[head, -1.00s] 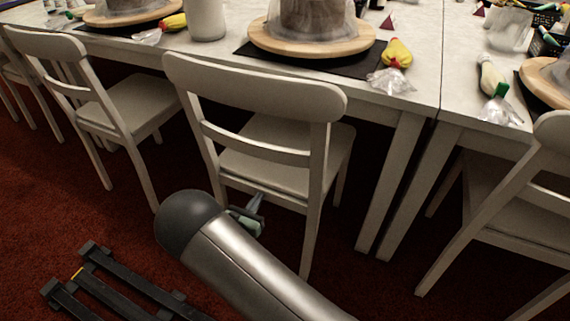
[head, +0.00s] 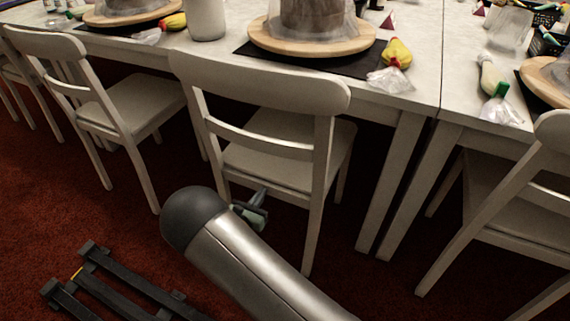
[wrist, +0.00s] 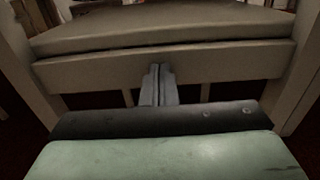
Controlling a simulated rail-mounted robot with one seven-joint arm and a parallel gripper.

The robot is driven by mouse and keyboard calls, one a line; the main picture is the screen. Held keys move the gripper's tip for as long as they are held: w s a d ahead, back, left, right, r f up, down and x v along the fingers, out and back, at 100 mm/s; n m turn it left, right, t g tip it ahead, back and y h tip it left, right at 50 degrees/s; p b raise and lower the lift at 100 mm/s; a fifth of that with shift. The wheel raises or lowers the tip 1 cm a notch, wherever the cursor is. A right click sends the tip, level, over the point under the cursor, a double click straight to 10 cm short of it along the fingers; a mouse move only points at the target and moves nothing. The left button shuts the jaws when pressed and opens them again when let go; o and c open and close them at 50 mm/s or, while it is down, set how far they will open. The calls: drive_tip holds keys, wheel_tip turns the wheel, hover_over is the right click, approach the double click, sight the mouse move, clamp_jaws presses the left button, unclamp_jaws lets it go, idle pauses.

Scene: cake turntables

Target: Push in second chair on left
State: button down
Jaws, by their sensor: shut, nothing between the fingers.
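A white wooden chair (head: 262,85) stands in the middle of the head view, its back toward me and its seat (head: 270,165) partly under the table. My gripper (head: 260,197) is low behind this chair, below seat height, between its rear legs. In the wrist view, my gripper's two fingers (wrist: 158,72) are together and empty. Their tips meet the pale rail under the seat (wrist: 200,68) and appear to touch it. My arm hides part of the chair's lower left leg.
The white table (head: 425,85) holds cake turntables (head: 312,42) and piping bags (head: 397,53). Another chair (head: 130,100) stands to the left, with one more at the left edge. A chair (head: 500,205) stands at the right.

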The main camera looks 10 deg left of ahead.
sight(268, 184)
drive_tip(key=shift+b+x, duration=0.3)
drive_tip(key=shift+x, duration=2.3)
drive_tip(key=shift+d, duration=0.1)
drive_tip(key=shift+b+x, duration=0.45)
drive_tip(key=shift+x, duration=1.9)
drive_tip(key=p+v, duration=0.2)
drive_tip(key=v, duration=0.6)
drive_tip(key=shift+s, duration=0.15)
